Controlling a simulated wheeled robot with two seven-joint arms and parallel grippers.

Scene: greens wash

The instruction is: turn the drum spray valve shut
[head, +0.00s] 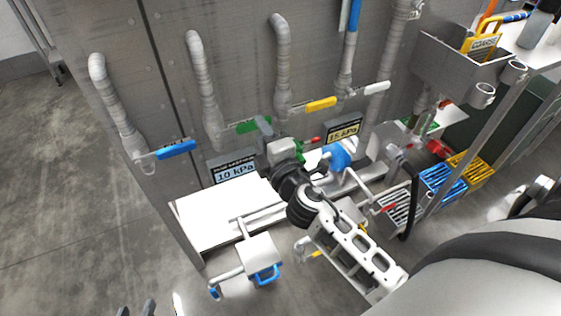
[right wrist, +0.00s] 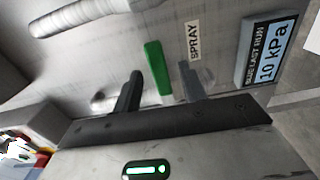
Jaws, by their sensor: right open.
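A green lever handle (head: 253,126) sits on a pipe in the grey wall panel. In the right wrist view the green handle (right wrist: 157,72) stands beside a label reading SPRAY (right wrist: 194,40). My right gripper (head: 268,130) is at the wall by this handle. In its wrist view the open fingers (right wrist: 162,88) lie on either side of the handle, with a gap visible at each side. I cannot tell whether either finger touches it. My left gripper (head: 136,309) shows only its dark fingertips, apart, at the bottom edge of the head view, away from the valves.
Blue (head: 176,149), yellow (head: 320,104) and white (head: 376,88) handles sit on neighbouring pipes. Plates read 10 kPa (head: 236,172) and 15 kPa (head: 344,132). A white tray-like surface (head: 200,215) lies below. Blue (head: 440,184) and yellow (head: 474,172) crates stand right. The left floor is clear.

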